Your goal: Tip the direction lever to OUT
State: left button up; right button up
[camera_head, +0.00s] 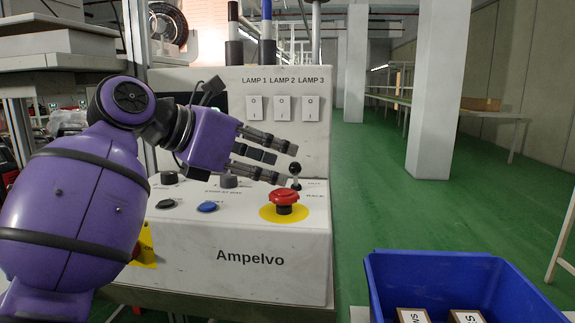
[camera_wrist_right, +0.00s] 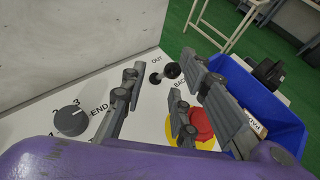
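The direction lever (camera_head: 295,176), a short stick with a black ball knob, stands on the sloped panel beside the printed words OUT (camera_head: 314,183) and BACK (camera_head: 315,196). It looks near upright; I cannot tell which way it is tipped. My right gripper (camera_head: 287,164) is open and empty, its fingers spread just left of and above the lever. In the right wrist view the lever (camera_wrist_right: 166,74) shows beyond and between the spread fingers (camera_wrist_right: 164,82), apart from them as far as I can see. My left gripper is not in view.
A red mushroom button (camera_head: 285,198) on a yellow disc sits just in front of the lever. Three lamp switches (camera_head: 283,108) are on the upright panel behind. A dark knob (camera_wrist_right: 72,120) and blue button (camera_head: 207,207) lie left. A blue crate (camera_head: 400,262) holds boxes at right.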

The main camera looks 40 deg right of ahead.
jog(key=v, duration=0.7)
jog(key=shift+d, duration=0.1)
